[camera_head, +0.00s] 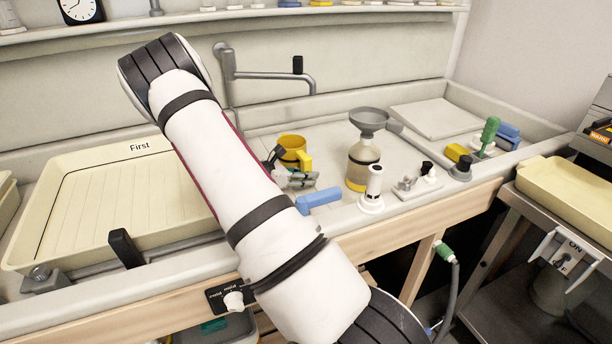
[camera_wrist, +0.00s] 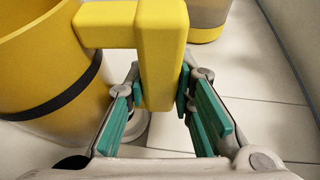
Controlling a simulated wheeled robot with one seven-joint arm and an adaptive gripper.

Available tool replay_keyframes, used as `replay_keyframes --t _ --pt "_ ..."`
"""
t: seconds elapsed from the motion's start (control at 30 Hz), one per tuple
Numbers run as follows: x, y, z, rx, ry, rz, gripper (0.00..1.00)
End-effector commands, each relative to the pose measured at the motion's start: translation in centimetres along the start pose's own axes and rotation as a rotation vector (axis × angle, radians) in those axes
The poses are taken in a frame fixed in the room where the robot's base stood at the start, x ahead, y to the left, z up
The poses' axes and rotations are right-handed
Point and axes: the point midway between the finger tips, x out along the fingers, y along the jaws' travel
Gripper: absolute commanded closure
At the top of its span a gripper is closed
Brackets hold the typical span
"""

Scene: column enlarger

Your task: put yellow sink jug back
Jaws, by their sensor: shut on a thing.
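The yellow sink jug (camera_head: 291,146) stands in the sink area, partly hidden behind my arm in the head view. In the wrist view the jug (camera_wrist: 45,60) fills the left side, with a dark band around its body. Its thick yellow handle (camera_wrist: 162,55) lies between the green finger pads of my gripper (camera_wrist: 158,105). My gripper (camera_head: 294,178) is shut on this handle. Whether the jug's base touches the sink floor cannot be told.
A bottle with a grey funnel (camera_head: 369,120) stands right of the jug. A blue-handled tool (camera_head: 318,199) and a white-and-black fitting (camera_head: 373,188) are near the front rim. A cream tray marked First (camera_head: 120,190) lies left. A tap (camera_head: 270,76) reaches over behind.

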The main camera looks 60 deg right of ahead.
Motion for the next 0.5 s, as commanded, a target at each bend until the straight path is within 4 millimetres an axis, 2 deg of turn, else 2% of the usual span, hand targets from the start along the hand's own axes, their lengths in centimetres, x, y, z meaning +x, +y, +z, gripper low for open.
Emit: replay_keyframes --t 0.03,0.33,0.37,0.47,0.5 --pt "0.22 -0.53 -1.21 -0.023 0.003 -0.008 1.00" --pt "0.20 -0.52 -1.25 -0.023 0.004 -0.007 1.00" --pt "0.20 -0.52 -1.25 -0.023 0.004 -0.007 0.76" --pt "0.19 -0.51 -1.26 -0.023 0.004 -0.007 0.54" --pt "0.19 -0.51 -1.27 -0.023 0.004 -0.007 0.54"
